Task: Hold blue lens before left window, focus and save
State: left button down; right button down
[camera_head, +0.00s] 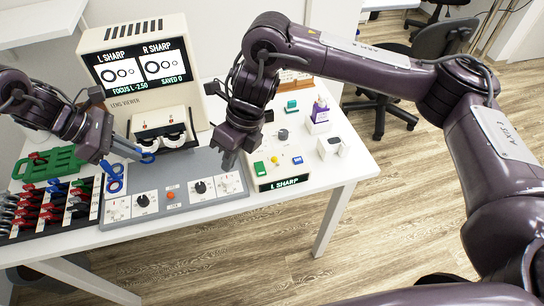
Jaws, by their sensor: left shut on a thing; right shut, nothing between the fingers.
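The cream lens viewer (143,99) stands at the back left. Its screen (140,68) reads L SHARP, R SHARP, FOCUS L -2.50 and SAVED 0. My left gripper (138,154) is shut on a blue lens (149,157), held at the left window of the viewer; the window is largely hidden there. The grey control panel (174,208) has a left knob (143,200), a right knob (200,187) and an orange button (170,196). My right gripper (229,159) is shut and empty, above the panel's right end, left of the cream button box (279,163), whose display reads L SHARP.
A rack (50,208) of red, black and blue lenses lies at the left, with a green tray (48,165) behind it. Blue rings (114,178) lie near the panel's left end.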

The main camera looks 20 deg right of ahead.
jog(key=t, duration=0.1)
notch_tip(320, 180, up, 5)
jog(key=n+t+h, duration=0.2)
jog(key=n+t, duration=0.1)
jog(key=t, duration=0.6)
send_over(298, 160)
jog(key=shift+s+d+f, duration=0.2)
jog(key=shift+s+d, duration=0.05)
jog(key=shift+s, duration=0.2)
jog(key=shift+f, duration=4.45)
jog(key=shift+f, duration=0.1)
jog(key=shift+f, duration=0.3)
